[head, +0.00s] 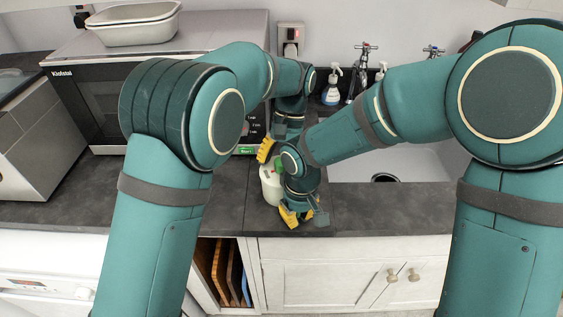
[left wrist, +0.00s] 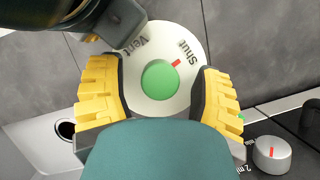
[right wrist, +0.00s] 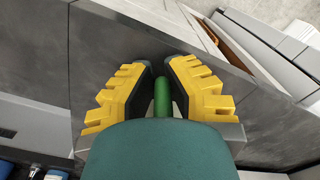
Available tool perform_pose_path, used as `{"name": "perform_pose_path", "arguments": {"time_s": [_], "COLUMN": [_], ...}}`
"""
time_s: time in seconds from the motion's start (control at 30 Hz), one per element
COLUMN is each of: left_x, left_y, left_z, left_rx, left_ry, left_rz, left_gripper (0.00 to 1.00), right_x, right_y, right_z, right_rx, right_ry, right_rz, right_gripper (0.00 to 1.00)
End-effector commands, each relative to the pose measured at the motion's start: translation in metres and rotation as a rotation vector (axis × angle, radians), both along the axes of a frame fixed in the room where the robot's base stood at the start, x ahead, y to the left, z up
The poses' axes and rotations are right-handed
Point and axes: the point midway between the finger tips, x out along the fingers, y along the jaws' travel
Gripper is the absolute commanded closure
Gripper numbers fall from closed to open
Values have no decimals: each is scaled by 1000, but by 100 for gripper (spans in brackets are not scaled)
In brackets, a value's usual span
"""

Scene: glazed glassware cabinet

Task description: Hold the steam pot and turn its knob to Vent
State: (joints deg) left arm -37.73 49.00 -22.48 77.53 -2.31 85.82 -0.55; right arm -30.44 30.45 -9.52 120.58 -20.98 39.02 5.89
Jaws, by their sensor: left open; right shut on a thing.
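The steam pot (head: 270,187) is a pale round pot standing on the dark counter, partly hidden by my arms. From above in the left wrist view, its white lid (left wrist: 183,100) reads Vent and Shut around a green knob (left wrist: 160,80). The red mark points toward Shut. My left gripper (left wrist: 160,72) is open above the lid, one finger on each side of the knob, apart from it. My right gripper (right wrist: 162,85) is shut on the pot's green handle (right wrist: 162,98); in the head view it is low, near the counter's front edge (head: 290,212).
A microwave (head: 110,105) with a white dish (head: 135,25) on top stands left behind the pot. A sink (head: 400,170) with taps and a soap bottle (head: 332,88) lies to the right. Counter left of the pot (head: 160,195) is clear. Cutting boards stand in the niche below.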

Motion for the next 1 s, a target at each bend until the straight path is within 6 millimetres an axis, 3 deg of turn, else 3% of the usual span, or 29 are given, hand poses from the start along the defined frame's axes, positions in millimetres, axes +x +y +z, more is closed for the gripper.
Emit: {"name": "perform_pose_path", "arguments": {"time_s": [0.27,0.3,0.47,0.5,1.0], "left_x": [0,0,0,0,-1], "left_y": [0,0,0,0,1], "left_z": [-1,-1,-1,-1,-2], "left_rx": [0,0,0,0,1], "left_ry": [-1,-1,0,0,2], "left_rz": [0,0,0,0,60], "left_gripper": [35,40,96,100,100], "right_x": [0,0,0,0,0], "right_y": [0,0,0,0,0], "right_z": [0,0,-1,-1,-1], "right_rx": [-1,-1,-1,-1,0], "right_ry": [1,1,1,1,1], "right_rz": [1,1,1,1,1], "right_gripper": [100,100,100,100,100]}}
